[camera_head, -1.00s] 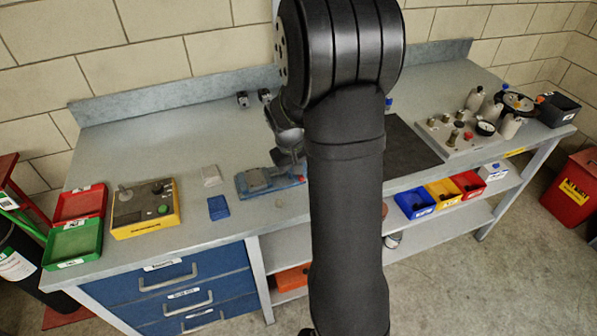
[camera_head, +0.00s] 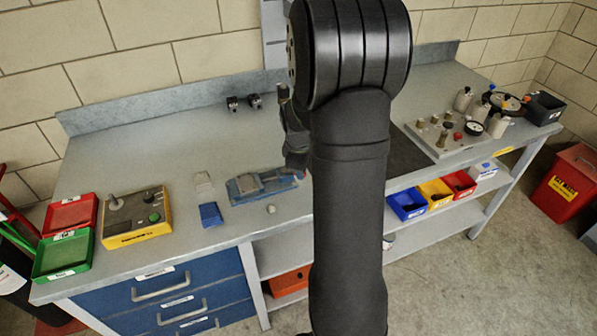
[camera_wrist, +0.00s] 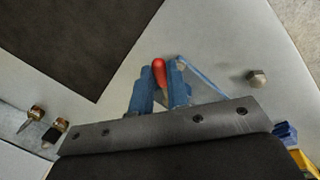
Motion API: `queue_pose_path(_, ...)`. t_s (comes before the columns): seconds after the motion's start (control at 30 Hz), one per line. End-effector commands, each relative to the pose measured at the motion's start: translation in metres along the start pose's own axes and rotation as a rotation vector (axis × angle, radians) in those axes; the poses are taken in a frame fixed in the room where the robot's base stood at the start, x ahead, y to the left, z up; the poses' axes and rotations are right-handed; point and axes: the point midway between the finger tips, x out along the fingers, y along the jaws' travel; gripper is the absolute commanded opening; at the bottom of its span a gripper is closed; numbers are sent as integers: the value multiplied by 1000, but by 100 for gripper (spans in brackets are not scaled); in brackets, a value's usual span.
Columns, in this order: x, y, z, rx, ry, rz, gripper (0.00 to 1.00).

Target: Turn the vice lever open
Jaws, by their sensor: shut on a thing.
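The blue vice (camera_head: 246,190) with a grey top lies on the bench left of my arm in the head view. My gripper (camera_head: 296,172) is at its right end, largely covered by my own wrist and arm. In the wrist view, a red lever handle (camera_wrist: 159,70) shows between the two blue fingers of my gripper (camera_wrist: 160,88), which is shut on it. The rest of the lever and most of the vice are hidden behind the gripper body there. I cannot tell the lever's exact angle.
A hex nut (camera_wrist: 257,78) lies near the vice. A blue block (camera_head: 210,214), a grey block (camera_head: 203,181) and a yellow control box (camera_head: 137,217) stand to the left. A dark mat (camera_head: 410,155) lies to the right. Two small fittings (camera_head: 243,102) sit at the back.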

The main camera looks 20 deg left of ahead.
Motion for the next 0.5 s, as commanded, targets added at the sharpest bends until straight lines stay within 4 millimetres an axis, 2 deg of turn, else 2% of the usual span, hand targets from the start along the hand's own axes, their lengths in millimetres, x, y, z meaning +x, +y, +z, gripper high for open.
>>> queue_pose_path(0.5, 4, 25, -4, -443, 89, 3, 0)
